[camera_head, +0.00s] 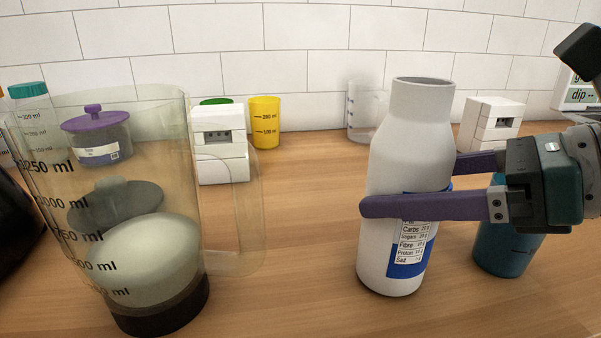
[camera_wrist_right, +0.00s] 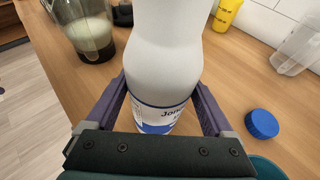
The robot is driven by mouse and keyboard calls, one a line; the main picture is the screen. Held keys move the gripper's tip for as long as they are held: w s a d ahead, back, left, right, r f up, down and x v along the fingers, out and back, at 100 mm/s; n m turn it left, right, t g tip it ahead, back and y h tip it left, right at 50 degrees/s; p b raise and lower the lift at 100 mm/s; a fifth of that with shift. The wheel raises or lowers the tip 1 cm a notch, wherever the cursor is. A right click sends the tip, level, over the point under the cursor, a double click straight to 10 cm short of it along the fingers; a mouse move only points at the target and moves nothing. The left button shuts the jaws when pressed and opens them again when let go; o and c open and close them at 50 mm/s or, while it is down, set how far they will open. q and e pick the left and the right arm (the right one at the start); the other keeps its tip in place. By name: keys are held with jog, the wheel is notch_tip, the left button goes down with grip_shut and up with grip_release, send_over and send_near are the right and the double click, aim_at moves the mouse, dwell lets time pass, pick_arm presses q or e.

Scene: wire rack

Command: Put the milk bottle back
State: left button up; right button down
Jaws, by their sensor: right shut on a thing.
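The white milk bottle (camera_head: 410,140), with a blue and white label, stands upright and uncapped at the right of the counter. It also fills the middle of the right wrist view (camera_wrist_right: 165,45). I cannot tell whether its base touches the wood. My right gripper (camera_head: 408,184) comes in from the right, its purple fingers shut around the bottle's body at label height. In the right wrist view a finger lies on each side of the bottle. A blue cap (camera_wrist_right: 262,124) lies on the counter beside the bottle. My left gripper is not in view.
A clear measuring jug (camera_head: 185,215) with pale contents stands at the left. A teal cup (camera_head: 508,250) sits under my right gripper. Behind are a yellow cup (camera_head: 265,122), a clear cup (camera_head: 365,112) and white block-like objects (camera_head: 220,150). The middle counter (camera_head: 305,220) is clear.

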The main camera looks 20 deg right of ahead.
jog(key=shift+f, duration=0.15)
grip_release()
jog(key=shift+r, duration=0.25)
jog(key=shift+s+d, duration=0.15)
jog(key=shift+s, duration=0.05)
jog(key=v, duration=1.1)
jog(key=shift+s+b, duration=0.25)
jog(key=shift+b, duration=0.1)
jog(key=shift+r, duration=0.1)
